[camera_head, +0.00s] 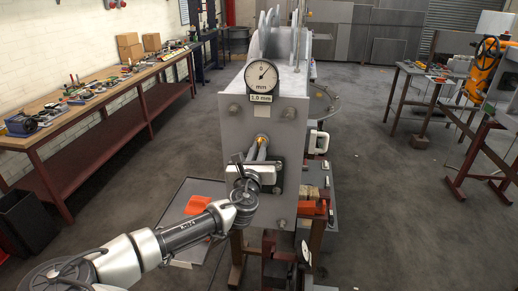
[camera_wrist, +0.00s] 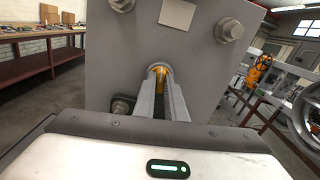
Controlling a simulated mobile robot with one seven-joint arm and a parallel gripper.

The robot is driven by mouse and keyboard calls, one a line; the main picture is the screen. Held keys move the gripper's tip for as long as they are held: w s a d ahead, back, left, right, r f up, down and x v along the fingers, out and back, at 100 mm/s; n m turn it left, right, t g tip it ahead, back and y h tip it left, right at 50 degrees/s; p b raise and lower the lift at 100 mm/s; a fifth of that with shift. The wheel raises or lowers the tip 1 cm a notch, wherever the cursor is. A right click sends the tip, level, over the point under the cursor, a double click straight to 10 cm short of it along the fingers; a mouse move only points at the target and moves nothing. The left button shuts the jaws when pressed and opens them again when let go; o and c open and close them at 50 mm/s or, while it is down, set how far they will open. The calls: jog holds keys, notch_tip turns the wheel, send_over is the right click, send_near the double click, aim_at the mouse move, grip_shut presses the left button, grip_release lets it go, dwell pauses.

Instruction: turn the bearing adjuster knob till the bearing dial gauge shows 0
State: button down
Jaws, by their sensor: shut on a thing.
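The bearing dial gauge (camera_head: 261,75) is a round white dial with a black rim, high on the grey machine's front plate. A 0 stands at its top and its thin needle appears to point up and a little right of the 0. A plate (camera_head: 261,98) under it reads 1.0 mm. The bearing adjuster knob (camera_head: 262,138) is a small brass piece below the gauge. In the wrist view the knob (camera_wrist: 161,75) shows between the fingertips, partly hidden by them. My gripper (camera_head: 257,150) is shut on it, fingers pointing at the front plate.
A white handle (camera_head: 318,141) juts out at the plate's right. Orange pieces (camera_head: 197,205) lie on a tray low at left. A long workbench (camera_head: 60,125) stands along the left wall.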

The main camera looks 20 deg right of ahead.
jog(key=n, duration=0.3)
jog(key=shift+f, duration=0.15)
jog(key=n+p, duration=0.1)
jog(key=n, duration=0.2)
jog(key=c, duration=1.8)
grip_release()
jog(key=shift+o, duration=0.2)
jog(key=shift+s, duration=0.1)
jog(key=shift+v, duration=0.95)
